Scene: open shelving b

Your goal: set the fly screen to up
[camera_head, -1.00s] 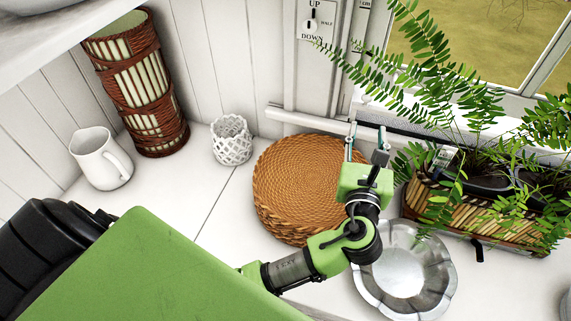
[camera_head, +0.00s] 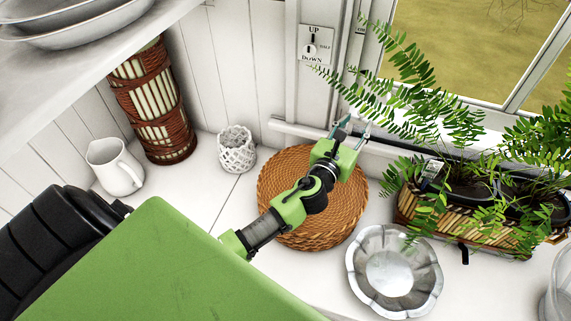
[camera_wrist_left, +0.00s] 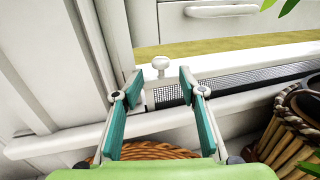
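The fly screen (camera_wrist_left: 235,82) shows in the left wrist view as a strip of dark mesh low in the window opening. A small white knob (camera_wrist_left: 161,63) stands at its left end. My left gripper (camera_head: 354,122) is at the sill by the window's left corner. In the left wrist view its teal fingers (camera_wrist_left: 161,82) are open, and the knob appears between and just beyond the tips. No contact shows. My right gripper is not in view.
A potted fern (camera_head: 470,215) overhangs the sill on the right. A round woven mat (camera_head: 285,225) lies below my left arm, beside a silver dish (camera_head: 370,290). A white pitcher (camera_head: 115,168), a lattice cup (camera_head: 236,150) and a bamboo cylinder (camera_head: 150,105) stand left.

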